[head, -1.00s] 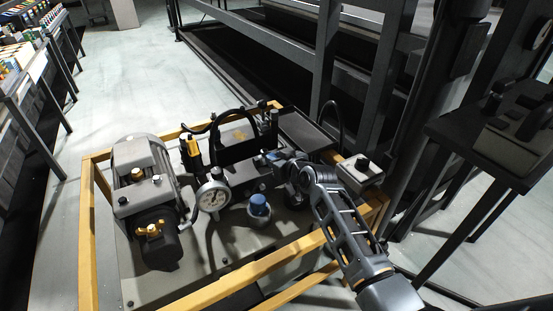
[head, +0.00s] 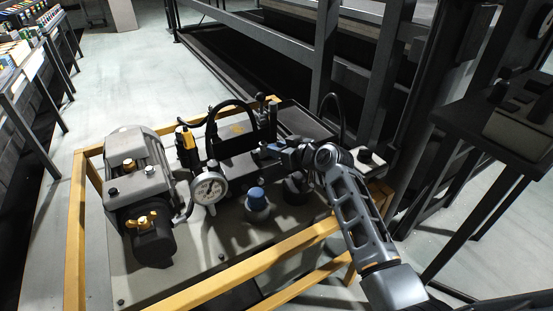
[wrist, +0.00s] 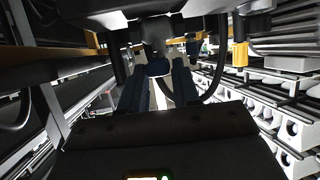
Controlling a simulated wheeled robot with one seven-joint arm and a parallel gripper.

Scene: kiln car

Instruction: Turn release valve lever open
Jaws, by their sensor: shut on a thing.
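The release valve lever (wrist: 158,67) shows in the wrist view as a dark rounded end between my two fingers. My gripper (wrist: 159,88) is shut on it. In the head view my gripper (head: 270,150) reaches in from the right over the hydraulic unit, beside its dark valve block (head: 236,140). There the lever is mostly hidden by my fingers and the dark parts around it, so its exact angle cannot be told.
The unit's yellow frame (head: 262,258) runs in front of and around it. A pressure gauge (head: 209,188), a blue-capped fitting (head: 257,199), a grey motor (head: 133,165) and a yellow-and-black handle (head: 187,138) stand close by. Dark posts rise behind on the right.

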